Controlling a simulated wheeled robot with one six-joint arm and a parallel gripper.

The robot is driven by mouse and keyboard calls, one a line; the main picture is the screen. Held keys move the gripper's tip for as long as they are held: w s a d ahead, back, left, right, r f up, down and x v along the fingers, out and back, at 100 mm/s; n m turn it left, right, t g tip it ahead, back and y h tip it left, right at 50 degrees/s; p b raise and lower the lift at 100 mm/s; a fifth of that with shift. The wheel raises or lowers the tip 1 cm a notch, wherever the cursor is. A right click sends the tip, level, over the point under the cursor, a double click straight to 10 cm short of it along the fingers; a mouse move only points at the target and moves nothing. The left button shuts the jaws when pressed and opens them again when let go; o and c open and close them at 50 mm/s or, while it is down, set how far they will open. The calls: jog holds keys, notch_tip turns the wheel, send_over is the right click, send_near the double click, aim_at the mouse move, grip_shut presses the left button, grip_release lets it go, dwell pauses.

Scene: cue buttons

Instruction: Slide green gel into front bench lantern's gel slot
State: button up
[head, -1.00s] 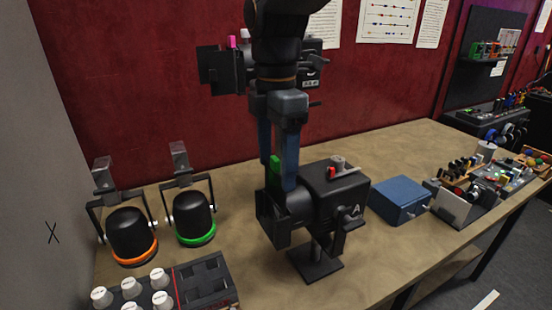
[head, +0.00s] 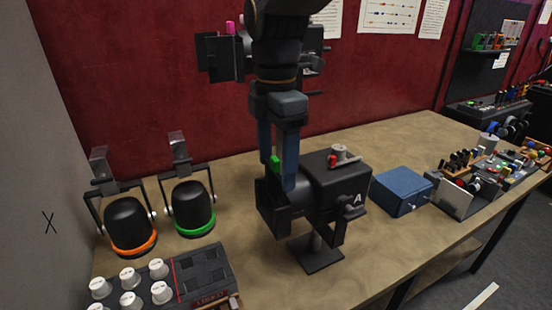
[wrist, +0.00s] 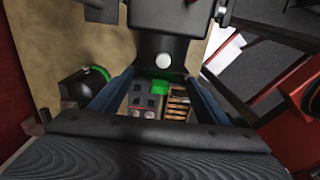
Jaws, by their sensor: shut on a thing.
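The front bench lantern (head: 338,183) is a black box marked A on a stand, with an open-framed front at its left end. My gripper (head: 278,165) points down at that front end, its blue fingers shut on the green gel. A bright green tab of the gel (head: 275,163) shows between the fingers; the rest is hidden by the fingers and lantern front. In the wrist view the green gel (wrist: 160,87) sits between the fingertips, just below the black lantern body (wrist: 165,50). I cannot tell how deep the gel is in the slot.
Two black hanging lamps, one orange-rimmed (head: 130,228) and one green-rimmed (head: 193,209), stand at left. A panel with white knobs (head: 160,290) is at front left. A blue box (head: 401,190) is right of the lantern. Another dark lantern (head: 222,57) hangs behind my arm.

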jog(key=shift+f+b, duration=0.55)
jog(key=shift+f, duration=0.75)
jog(key=o, duration=1.3)
jog(key=shift+o, duration=0.2)
notch_tip(320, 180, up, 7)
jog(key=shift+f+b, duration=0.2)
jog(key=shift+b, duration=0.7)
jog(key=shift+r, duration=0.65)
jog(key=shift+s, duration=0.1)
